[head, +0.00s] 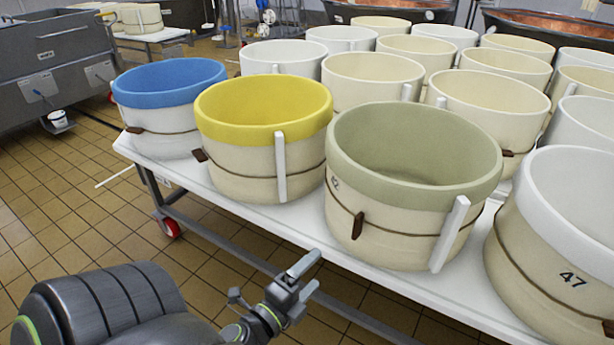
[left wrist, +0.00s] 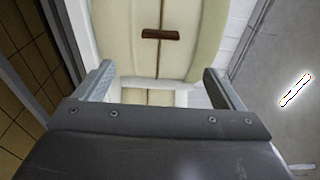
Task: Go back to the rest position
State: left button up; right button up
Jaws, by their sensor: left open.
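My left gripper (head: 305,277) is in the lower middle of the head view, in front of the white table's near edge and below the green-rimmed mould. It is open and nothing shows between its fingers. In the left wrist view its two fingers (left wrist: 160,85) stand wide apart. Beyond them is a cream mould wall (left wrist: 145,60) with a cord and a brown toggle. My right gripper is in neither view.
The white wheeled table (head: 262,222) holds moulds with blue (head: 170,83), yellow (head: 263,110), green (head: 415,150) and white (head: 575,215) rims, with several more behind. A grey metal tank (head: 55,65) stands at the left. Tiled floor (head: 60,215) is clear left of the table.

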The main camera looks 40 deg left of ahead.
pick_arm(q)
jog(key=shift+s, duration=0.35)
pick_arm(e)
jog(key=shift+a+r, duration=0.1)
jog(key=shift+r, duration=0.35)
pick_arm(q)
jog(key=s+a+f+n+g+y, duration=0.2)
jog(key=f+n+g, duration=0.2)
jog(key=f+n, duration=0.3)
jog(key=s+a+f+n+g+y, duration=0.1)
jog(key=s+a+f+n+g, duration=0.3)
jog(key=f, duration=0.5)
jog(key=s+d+f+n+g+h, duration=0.5)
jog(key=s+d+f+n+g, duration=0.45)
jog(key=f, duration=0.35)
jog(key=s+a+f+m+p, duration=0.1)
jog(key=s+p, duration=0.5)
jog(key=p, duration=0.3)
jog(key=s+a+f+m+y+p, duration=0.1)
jog(key=s+f+m+p, duration=0.1)
jog(key=s+p, duration=0.4)
jog(key=p, duration=0.3)
jog(key=shift+a+t, duration=0.3)
jog(key=shift+t, duration=0.05)
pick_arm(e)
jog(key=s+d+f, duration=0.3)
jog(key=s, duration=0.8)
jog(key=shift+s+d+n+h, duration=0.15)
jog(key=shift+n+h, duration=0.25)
